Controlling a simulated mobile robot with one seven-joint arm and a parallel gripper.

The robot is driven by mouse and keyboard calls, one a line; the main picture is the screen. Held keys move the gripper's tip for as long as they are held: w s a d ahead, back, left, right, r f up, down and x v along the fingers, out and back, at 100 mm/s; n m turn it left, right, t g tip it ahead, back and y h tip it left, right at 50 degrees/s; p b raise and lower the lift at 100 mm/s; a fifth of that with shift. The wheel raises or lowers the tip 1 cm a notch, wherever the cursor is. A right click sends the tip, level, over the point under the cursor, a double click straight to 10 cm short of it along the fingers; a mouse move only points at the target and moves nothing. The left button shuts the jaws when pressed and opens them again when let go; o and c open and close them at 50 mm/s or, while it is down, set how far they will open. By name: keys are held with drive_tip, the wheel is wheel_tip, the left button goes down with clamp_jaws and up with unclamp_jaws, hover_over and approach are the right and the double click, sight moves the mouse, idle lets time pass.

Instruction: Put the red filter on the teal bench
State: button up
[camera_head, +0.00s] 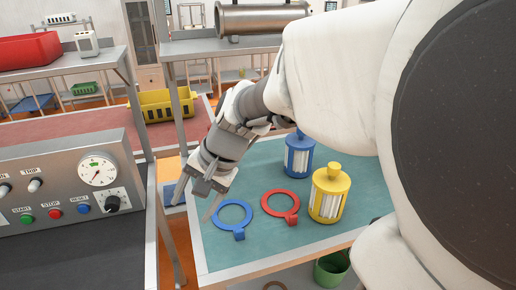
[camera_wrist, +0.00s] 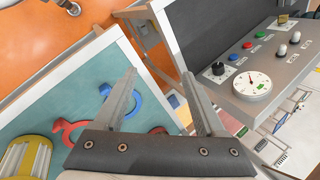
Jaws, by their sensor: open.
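No red filter can be made out in either view. The teal bench (camera_head: 240,178) is below and right of my gripper (camera_head: 196,203). A blue filter (camera_head: 299,155) and a yellow filter (camera_head: 329,195) stand upright on it. A blue ring with a tab (camera_head: 233,212) and a red ring with a tab (camera_head: 280,203) lie flat on it. My gripper is open with nothing between its fingers, near the bench's left edge. The wrist view shows the spread fingers (camera_wrist: 158,75), the red ring (camera_wrist: 68,130) and part of the yellow filter (camera_wrist: 25,158). My arm hides part of the bench.
A control panel (camera_head: 70,185) with a gauge and buttons stands at left, above a dark surface (camera_head: 90,250). A yellow crate (camera_head: 168,104) and a red bin (camera_head: 28,51) are behind. A metal cylinder (camera_head: 260,18) rests on a rear shelf. A green bucket (camera_head: 331,270) is under the bench.

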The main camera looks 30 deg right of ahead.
drive_tip(key=s+d+r+n+t+h, duration=0.1)
drive_tip(key=s+r+n+h, duration=0.1)
drive_tip(key=s+n, duration=0.2)
drive_tip(key=s+d+r+n+t+h, duration=0.1)
drive_tip(key=s+d+r+n+h, duration=0.1)
drive_tip(key=s+n, duration=0.3)
drive_tip(key=s, duration=0.2)
drive_tip(key=shift+s, duration=0.4)
drive_tip(key=shift+d+r, duration=0.1)
